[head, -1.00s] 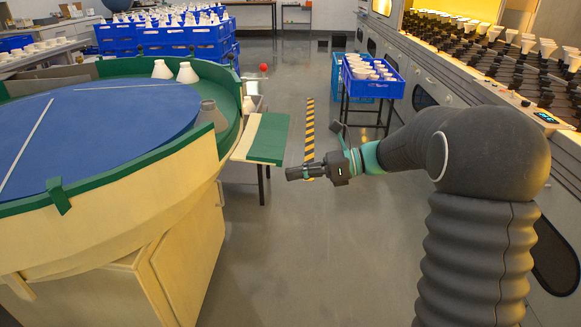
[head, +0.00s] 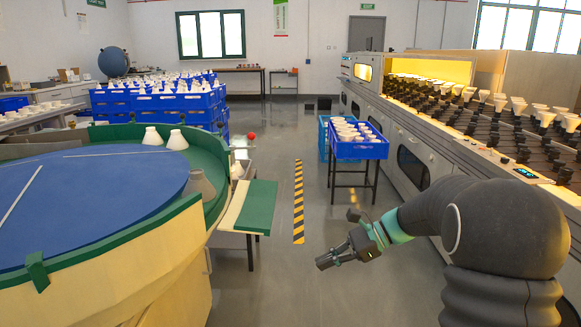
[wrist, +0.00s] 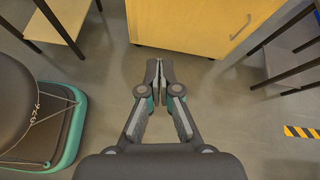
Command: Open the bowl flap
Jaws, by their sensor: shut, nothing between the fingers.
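The large round bowl (head: 150,247) stands at the left in the head view, with pale wooden sides, a green rim and a blue disc (head: 85,190) inside. A green-topped board (head: 257,207) juts out from its right side. A small green tab (head: 36,271) sits on its near rim. I cannot tell which part is the flap. My gripper (head: 322,263) is out over the floor, to the right of the bowl and board and apart from both. In the wrist view my gripper (wrist: 158,66) has its fingers together and empty, pointing toward a wooden cabinet.
White cone-shaped pieces (head: 177,140) stand inside the bowl's far rim. A blue crate (head: 358,148) on a stand is behind my gripper. A long machine (head: 420,140) lines the right side. A striped floor strip (head: 298,202) marks the open aisle. The wooden cabinet (wrist: 190,22) has a handle.

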